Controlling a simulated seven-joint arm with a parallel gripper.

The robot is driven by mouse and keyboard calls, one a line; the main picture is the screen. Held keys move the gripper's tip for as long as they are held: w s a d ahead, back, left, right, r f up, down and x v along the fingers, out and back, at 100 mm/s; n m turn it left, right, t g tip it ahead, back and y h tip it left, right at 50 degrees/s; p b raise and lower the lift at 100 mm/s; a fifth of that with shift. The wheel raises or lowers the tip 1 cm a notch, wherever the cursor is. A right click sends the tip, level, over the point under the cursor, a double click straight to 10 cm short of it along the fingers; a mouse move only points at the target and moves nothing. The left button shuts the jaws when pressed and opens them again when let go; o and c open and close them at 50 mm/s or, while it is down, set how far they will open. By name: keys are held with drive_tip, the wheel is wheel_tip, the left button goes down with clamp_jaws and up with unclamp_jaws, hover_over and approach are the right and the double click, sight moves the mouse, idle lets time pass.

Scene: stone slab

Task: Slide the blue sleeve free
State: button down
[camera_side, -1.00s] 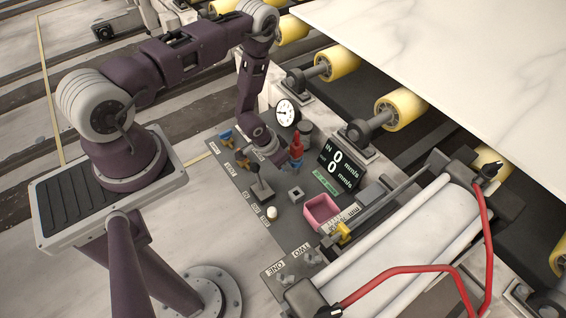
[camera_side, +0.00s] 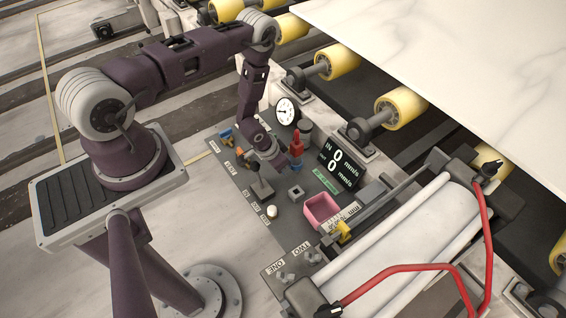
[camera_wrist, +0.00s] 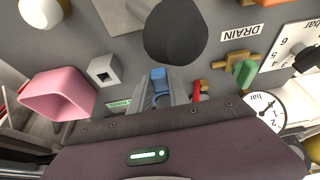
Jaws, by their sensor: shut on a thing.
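The blue sleeve (camera_side: 296,162) shows in the side view as a small blue part below a red piece (camera_side: 297,143) on the grey control panel. In the wrist view a blue part (camera_wrist: 158,75) shows between my fingertips, and a bit of red (camera_wrist: 200,91) lies just right of them. My gripper (camera_side: 287,167) reaches down to the panel from the left. In the wrist view its fingers (camera_wrist: 158,88) are shut on the blue sleeve. The fingers hide much of the sleeve, and I cannot tell how it sits against the red piece.
A black-knobbed lever (camera_side: 262,188) stands close to my gripper. A pink open bin (camera_side: 320,211), a square grey socket (camera_side: 296,192) and a white knob (camera_side: 271,212) are nearby. A speed display (camera_side: 338,166) and a dial gauge (camera_side: 286,111) stand behind. A roller with red hoses (camera_side: 403,269) is at right.

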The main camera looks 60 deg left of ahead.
drive_tip(key=shift+f, duration=0.1)
drive_tip(key=c, duration=1.2)
unclamp_jaws()
drive_tip(key=shift+c, duration=0.2)
drive_tip(key=v, duration=0.7)
